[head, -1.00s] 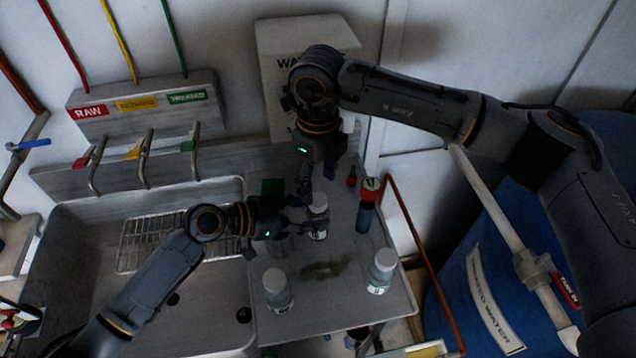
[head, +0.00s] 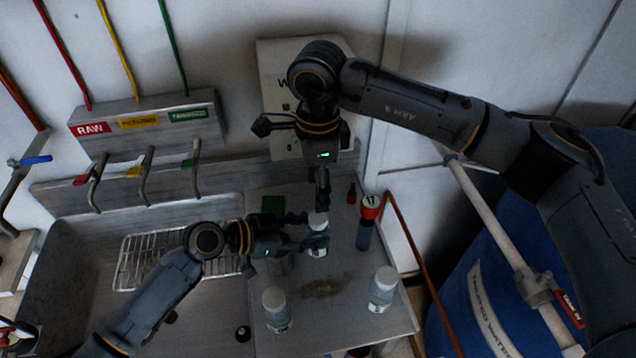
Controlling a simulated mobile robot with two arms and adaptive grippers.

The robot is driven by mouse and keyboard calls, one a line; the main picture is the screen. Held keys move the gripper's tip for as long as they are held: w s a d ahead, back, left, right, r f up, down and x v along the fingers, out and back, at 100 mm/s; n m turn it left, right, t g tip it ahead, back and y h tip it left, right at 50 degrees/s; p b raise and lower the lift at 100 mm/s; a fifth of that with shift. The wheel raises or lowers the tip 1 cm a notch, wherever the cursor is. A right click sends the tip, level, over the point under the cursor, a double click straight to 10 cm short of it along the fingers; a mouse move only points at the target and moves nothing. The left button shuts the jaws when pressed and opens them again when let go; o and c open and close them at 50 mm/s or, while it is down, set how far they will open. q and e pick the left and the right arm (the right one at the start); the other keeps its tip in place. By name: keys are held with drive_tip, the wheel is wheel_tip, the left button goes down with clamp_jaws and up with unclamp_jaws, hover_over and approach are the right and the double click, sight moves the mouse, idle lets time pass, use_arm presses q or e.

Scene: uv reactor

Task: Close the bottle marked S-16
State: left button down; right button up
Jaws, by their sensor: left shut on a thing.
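A small clear bottle with a white top (head: 318,222) stands on the counter, partly covered by my grippers. Its marking is too small to read, so I cannot tell if it is S-16. My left gripper (head: 308,232) reaches in from the left and is shut on this bottle. My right gripper (head: 322,200) points down just over the bottle's top; its fingers are seen edge-on, and I cannot tell whether they touch the top or are closed. Two similar white-capped bottles stand nearer, one at front left (head: 276,310) and one at right (head: 382,290).
A dark bottle with a red-and-white top (head: 369,208) stands right of the held bottle. A small red-topped item (head: 351,193) and a green block (head: 273,205) are behind. A brown stain (head: 327,287) marks the counter (head: 340,318). A sink with a wire rack (head: 150,262) lies left.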

sight(318, 217)
drive_tip(key=shift+f, duration=4.05)
clamp_jaws()
drive_tip(key=m, duration=0.5)
drive_tip(key=shift+o, duration=0.5)
unclamp_jaws()
